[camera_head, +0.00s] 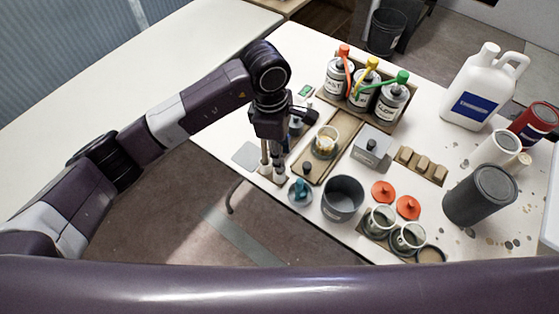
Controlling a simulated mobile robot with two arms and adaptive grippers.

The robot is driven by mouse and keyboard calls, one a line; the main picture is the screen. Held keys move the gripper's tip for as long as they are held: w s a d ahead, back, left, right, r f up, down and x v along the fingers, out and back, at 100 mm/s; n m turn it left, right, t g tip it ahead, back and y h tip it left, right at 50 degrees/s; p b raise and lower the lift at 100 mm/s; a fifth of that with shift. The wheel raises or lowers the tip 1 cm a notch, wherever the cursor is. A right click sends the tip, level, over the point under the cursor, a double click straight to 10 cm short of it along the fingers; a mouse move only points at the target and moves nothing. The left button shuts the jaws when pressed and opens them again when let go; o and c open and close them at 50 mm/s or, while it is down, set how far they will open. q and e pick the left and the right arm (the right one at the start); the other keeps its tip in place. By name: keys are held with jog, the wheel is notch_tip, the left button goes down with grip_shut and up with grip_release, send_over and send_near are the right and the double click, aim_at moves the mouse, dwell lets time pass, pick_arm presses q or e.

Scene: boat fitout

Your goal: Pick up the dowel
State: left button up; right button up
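My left gripper (278,176) reaches down over the near left edge of the white worktable (425,75). Its fingers point down and look close together, but I cannot tell whether they are open or shut. A thin, tan, upright stick (265,152), which looks like the dowel, shows right beside the fingers on their left. I cannot tell whether it touches them or is held. The gripper and its wrist hide part of this spot. My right gripper is not in view.
Close right of the gripper are a teal-topped item (299,190), a wooden board with a cup (326,141) and a grey pot (342,198). Several capped bottles (390,100) stand in a tray behind. A white jug (482,90) and dark cylinder (481,195) stand at right.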

pick_arm(q)
jog(key=shift+w+f+p, duration=0.15)
jog(key=shift+f+p, duration=0.55)
jog(key=shift+f, duration=1.65)
grip_shut()
